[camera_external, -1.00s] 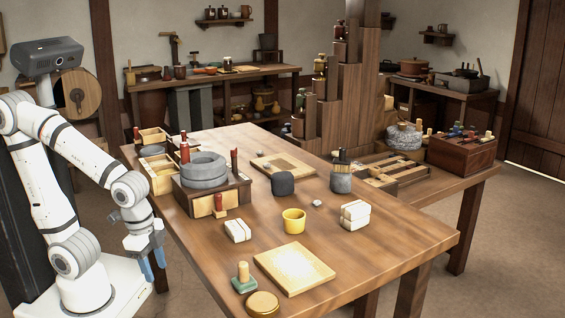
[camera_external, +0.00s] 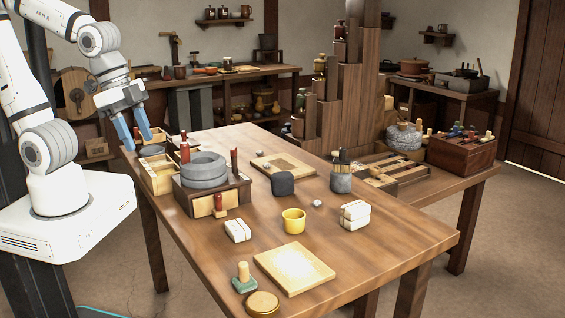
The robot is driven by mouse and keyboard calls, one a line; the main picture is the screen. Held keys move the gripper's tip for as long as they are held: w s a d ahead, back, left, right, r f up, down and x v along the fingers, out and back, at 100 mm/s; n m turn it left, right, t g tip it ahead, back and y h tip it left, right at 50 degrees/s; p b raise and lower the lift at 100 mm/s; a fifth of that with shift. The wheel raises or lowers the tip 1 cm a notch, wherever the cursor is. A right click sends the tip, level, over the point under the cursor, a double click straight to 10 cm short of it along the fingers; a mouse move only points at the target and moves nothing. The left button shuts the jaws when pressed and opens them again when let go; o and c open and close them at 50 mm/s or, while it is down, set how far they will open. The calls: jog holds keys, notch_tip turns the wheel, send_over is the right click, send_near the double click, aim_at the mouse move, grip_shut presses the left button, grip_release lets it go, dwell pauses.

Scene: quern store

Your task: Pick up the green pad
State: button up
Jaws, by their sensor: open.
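The green pad (camera_external: 244,284) sits on the near left part of the large wooden table, with an upright pale wooden peg handle on it. It stands left of a pale square board and just behind a round wooden lid. My gripper (camera_external: 138,143) is open, its two blue fingers pointing down at the table's far left corner, near the wooden trays. It is well away from the pad and holds nothing that I can see.
The stone quern (camera_external: 205,170) on its wooden box stands between my gripper and the pad. A yellow cup (camera_external: 293,220), white wrapped bundle (camera_external: 237,230), pale board (camera_external: 294,269) and round lid (camera_external: 262,304) lie around the pad. The table's right front is clear.

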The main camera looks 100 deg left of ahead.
jog(key=s+r+n+p, duration=0.1)
jog(key=s+r+p, duration=0.2)
jog(key=r+p, duration=1.45)
jog(key=g+b, duration=0.2)
jog(key=b, duration=2.1)
send_over(242, 263)
jog(key=s, duration=0.1)
notch_tip(242, 263, down, 34)
jog(key=shift+w+f, duration=0.2)
jog(key=shift+f, duration=1.1)
jog(key=shift+w+f, duration=0.25)
jog(key=shift+f, duration=1.1)
jog(key=shift+w+f, duration=0.2)
jog(key=shift+f, duration=1.1)
jog(key=shift+c, duration=0.5)
grip_shut()
